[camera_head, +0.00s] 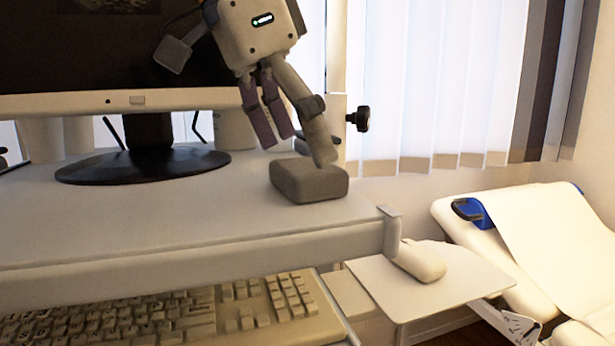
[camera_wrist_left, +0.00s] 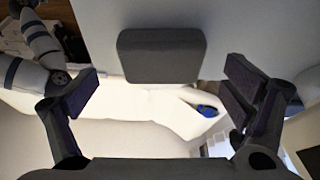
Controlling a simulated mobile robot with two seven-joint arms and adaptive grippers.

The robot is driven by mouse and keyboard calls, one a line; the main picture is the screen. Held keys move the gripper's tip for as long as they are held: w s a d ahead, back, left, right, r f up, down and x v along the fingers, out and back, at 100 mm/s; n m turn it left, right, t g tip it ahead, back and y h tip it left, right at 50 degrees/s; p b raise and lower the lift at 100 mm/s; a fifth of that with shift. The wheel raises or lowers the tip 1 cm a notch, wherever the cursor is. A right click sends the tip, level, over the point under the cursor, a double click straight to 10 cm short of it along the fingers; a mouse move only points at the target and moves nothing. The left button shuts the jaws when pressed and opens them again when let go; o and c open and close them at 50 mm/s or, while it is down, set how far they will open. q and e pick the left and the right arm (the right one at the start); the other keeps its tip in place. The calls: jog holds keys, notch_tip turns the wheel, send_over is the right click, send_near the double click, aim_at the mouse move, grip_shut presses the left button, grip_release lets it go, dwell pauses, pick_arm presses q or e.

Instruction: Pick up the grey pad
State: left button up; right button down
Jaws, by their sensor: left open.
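The grey pad (camera_head: 309,181) is a small rounded block lying on the white shelf top (camera_head: 180,213), close to its right end. My left gripper (camera_head: 292,142) is above and just behind the pad in the head view, pointing down. In the left wrist view the pad (camera_wrist_left: 161,55) shows between and beyond the two spread fingers of the left gripper (camera_wrist_left: 163,98). The fingers are open with nothing between them, and the pad looks apart from both in this view. My right gripper is not clearly in view.
A monitor (camera_head: 130,104) on a black round base (camera_head: 143,166) stands left of the pad. A keyboard (camera_head: 165,318) lies on a lower shelf. A post with a black knob (camera_head: 360,119) rises behind. A white couch (camera_head: 540,240) stands to the right. The shelf's front left is clear.

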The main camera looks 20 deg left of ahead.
pick_arm(q)
jog(key=shift+x, duration=1.05)
jog(key=shift+w, duration=0.1)
jog(key=c, duration=1)
jog(key=shift+c, duration=0.2)
jog(key=shift+r, duration=0.2)
notch_tip(320, 180, up, 3)
jog(key=shift+f, duration=0.15)
jog(key=s+a+r, duration=0.9)
jog(key=s+r, duration=0.1)
jog(key=shift+s+p, duration=0.3)
jog(key=shift+s, duration=0.05)
jog(key=shift+o, duration=0.4)
jog(key=shift+a, duration=0.1)
